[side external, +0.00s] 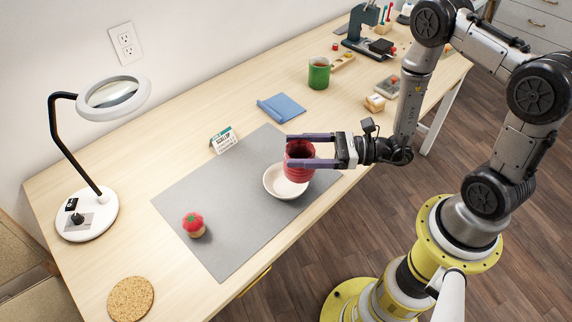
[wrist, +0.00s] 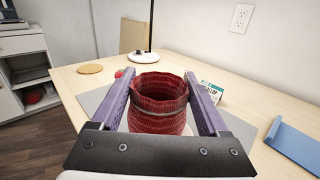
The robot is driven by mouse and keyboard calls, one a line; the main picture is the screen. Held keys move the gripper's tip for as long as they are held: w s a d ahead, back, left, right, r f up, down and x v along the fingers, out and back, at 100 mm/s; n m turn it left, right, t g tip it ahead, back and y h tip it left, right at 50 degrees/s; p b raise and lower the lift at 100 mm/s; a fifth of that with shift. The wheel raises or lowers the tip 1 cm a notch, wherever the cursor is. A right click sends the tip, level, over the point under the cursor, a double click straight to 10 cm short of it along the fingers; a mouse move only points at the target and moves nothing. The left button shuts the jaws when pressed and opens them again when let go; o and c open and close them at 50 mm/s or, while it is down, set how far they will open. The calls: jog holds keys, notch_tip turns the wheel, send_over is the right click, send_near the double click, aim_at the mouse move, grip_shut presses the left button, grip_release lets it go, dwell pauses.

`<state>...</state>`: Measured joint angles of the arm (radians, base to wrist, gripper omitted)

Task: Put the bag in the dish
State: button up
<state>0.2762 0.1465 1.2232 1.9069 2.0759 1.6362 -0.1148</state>
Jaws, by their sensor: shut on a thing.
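The bag (side external: 299,163) is red, with an open top and a pale band near its rim in the wrist view (wrist: 160,115). My gripper (side external: 289,150) is shut on it, with one purple finger on each side. It is upright in the grip. The dish (side external: 273,183) is a shallow white bowl on the grey mat. In the side view the bag overlaps the dish's upper right part. I cannot tell whether the bag's bottom touches the dish. In the wrist view the bag and fingers hide most of the dish.
The grey mat (side external: 190,218) holds a red-topped pincushion (side external: 194,224) at the left.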

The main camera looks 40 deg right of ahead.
aim_at(286, 157)
jog(key=w+f, duration=0.1)
jog(key=f, duration=0.1)
jog(key=w+a+f, duration=0.1)
jog(key=w+f, duration=0.1)
jog(key=shift+w, duration=0.1)
jog(key=shift+f, duration=1.6)
jog(key=shift+f, duration=0.15)
jog(key=o, duration=1.4)
